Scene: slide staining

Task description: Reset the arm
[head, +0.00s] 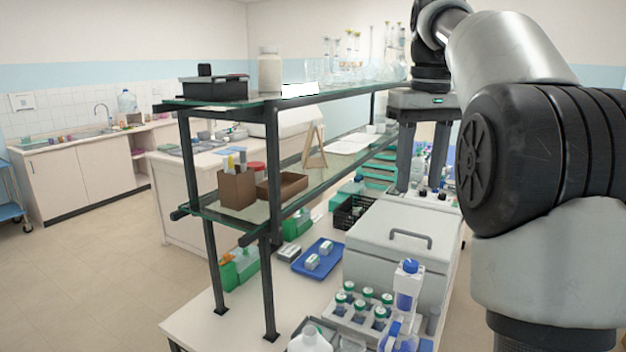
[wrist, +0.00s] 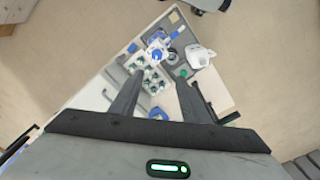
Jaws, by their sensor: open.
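My gripper (head: 424,150) shows in the head view at the upper right, its two grey fingers pointing down and apart. It hangs above the back part of the bench, beside the glass shelf. The wrist view also shows the open gripper (wrist: 152,98), with nothing between the fingers. Below it in that view are a rack of vials (wrist: 150,78) and a blue-capped bottle (wrist: 157,54), both apart from the fingers. My arm comes in from the right side of the head view.
A two-level glass shelf (head: 225,101) with glassware stands left of my gripper. A white lidded box (head: 385,250) with a handle, a blue tray (head: 325,247) and a vial rack (head: 345,318) are on the bench. Open floor (head: 95,265) lies at left.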

